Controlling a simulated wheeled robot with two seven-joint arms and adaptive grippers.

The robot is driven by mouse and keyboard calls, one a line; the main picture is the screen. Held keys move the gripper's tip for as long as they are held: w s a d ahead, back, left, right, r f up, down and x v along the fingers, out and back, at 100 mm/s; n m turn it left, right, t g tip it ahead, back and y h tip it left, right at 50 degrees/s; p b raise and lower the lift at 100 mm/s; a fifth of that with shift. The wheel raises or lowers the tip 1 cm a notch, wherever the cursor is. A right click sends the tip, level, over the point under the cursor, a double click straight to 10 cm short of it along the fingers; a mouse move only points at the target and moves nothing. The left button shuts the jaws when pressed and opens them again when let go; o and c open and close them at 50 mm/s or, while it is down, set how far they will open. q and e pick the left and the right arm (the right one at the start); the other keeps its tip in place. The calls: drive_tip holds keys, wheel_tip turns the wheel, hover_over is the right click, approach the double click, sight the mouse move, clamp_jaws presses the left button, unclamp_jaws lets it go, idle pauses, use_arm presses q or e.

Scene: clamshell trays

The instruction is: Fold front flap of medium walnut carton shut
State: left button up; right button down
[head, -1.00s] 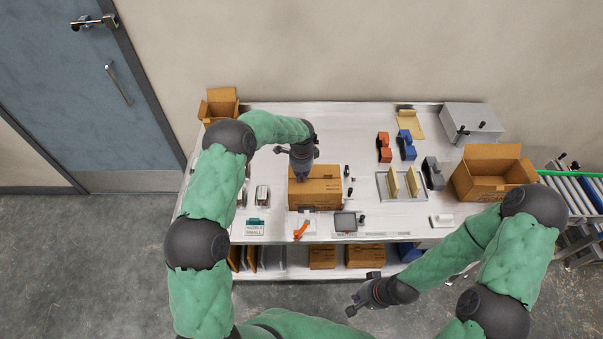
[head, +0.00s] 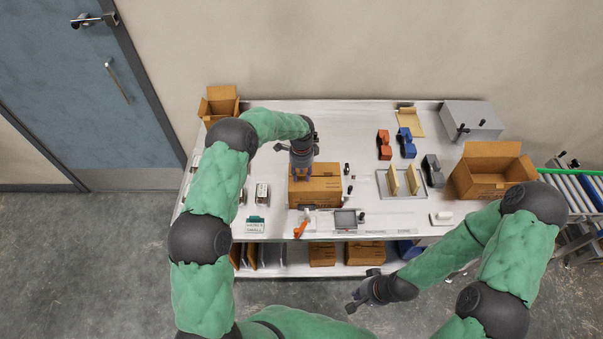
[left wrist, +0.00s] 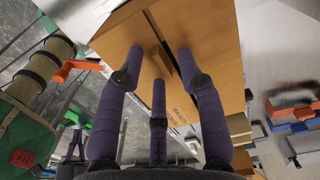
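The medium walnut carton (head: 325,188) is a brown box at the front middle of the table. My left gripper (head: 301,172) is over its top, coming down from behind. In the left wrist view the carton (left wrist: 205,50) fills the top middle, with a dark gap between its top panels. The purple fingers of my left gripper (left wrist: 160,62) are spread apart at this top; whether they touch it I cannot tell. A narrow brown edge shows between the fingertips. The front flap cannot be made out clearly. My right gripper (head: 362,293) is open and empty in front of the table.
A larger open carton (head: 480,185) stands at the right and a small open carton (head: 217,107) at the back left. A tray with upright tan pieces (head: 383,190) is right of the carton. An orange-handled tool (head: 300,229) and a grey square dish (head: 346,221) lie in front.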

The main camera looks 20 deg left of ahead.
use_arm(q)
drive_tip(key=shift+r, duration=0.1)
wheel_tip(320, 180, up, 12)
idle(0.5)
idle(0.5)
